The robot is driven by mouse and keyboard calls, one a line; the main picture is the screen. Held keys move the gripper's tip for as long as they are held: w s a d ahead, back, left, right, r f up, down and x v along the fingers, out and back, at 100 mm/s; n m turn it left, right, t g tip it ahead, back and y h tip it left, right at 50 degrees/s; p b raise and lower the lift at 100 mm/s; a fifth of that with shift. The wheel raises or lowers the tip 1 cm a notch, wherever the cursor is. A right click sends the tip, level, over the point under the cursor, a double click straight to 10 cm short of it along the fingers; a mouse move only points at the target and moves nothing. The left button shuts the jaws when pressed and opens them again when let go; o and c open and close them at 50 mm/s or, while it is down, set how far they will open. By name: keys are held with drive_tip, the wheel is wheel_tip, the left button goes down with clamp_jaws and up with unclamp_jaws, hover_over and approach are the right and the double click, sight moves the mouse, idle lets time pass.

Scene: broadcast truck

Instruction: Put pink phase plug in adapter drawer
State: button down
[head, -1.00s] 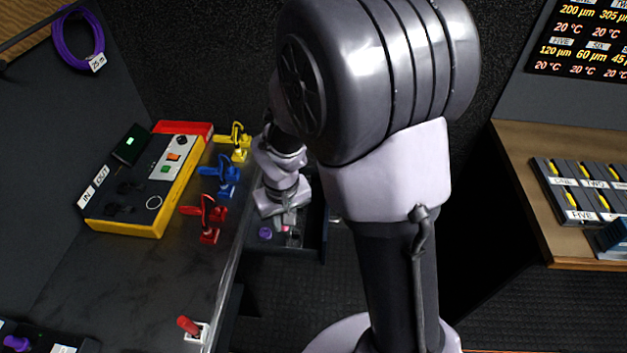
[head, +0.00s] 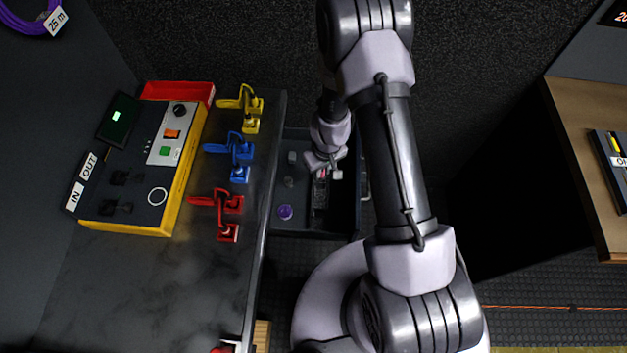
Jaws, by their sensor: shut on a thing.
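The pink phase plug (head: 323,173) shows as a small pink spot at the end of my arm, mostly hidden by the gripper. My gripper (head: 321,177) is shut on it and points down over the open adapter drawer (head: 333,231). The drawer is a dark tray beside the bench. It holds a purple round piece (head: 285,212) at the front left and small grey pieces (head: 292,157) toward the back left. I cannot tell how high the plug is above the drawer floor.
The dark bench (head: 140,270) carries a yellow-edged tester box (head: 150,165), a red tray (head: 178,93), and yellow (head: 251,108), blue (head: 239,160) and red (head: 229,212) clamp-like pieces along its right edge. A wooden-topped counter (head: 580,140) stands at the right.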

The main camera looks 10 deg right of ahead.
drive_tip(key=shift+f+b, duration=1.9)
drive_tip(key=shift+f, duration=0.55)
drive_tip(key=shift+f, duration=0.2)
drive_tip(key=c, duration=1.3)
unclamp_jaws()
drive_tip(key=shift+r, duration=0.1)
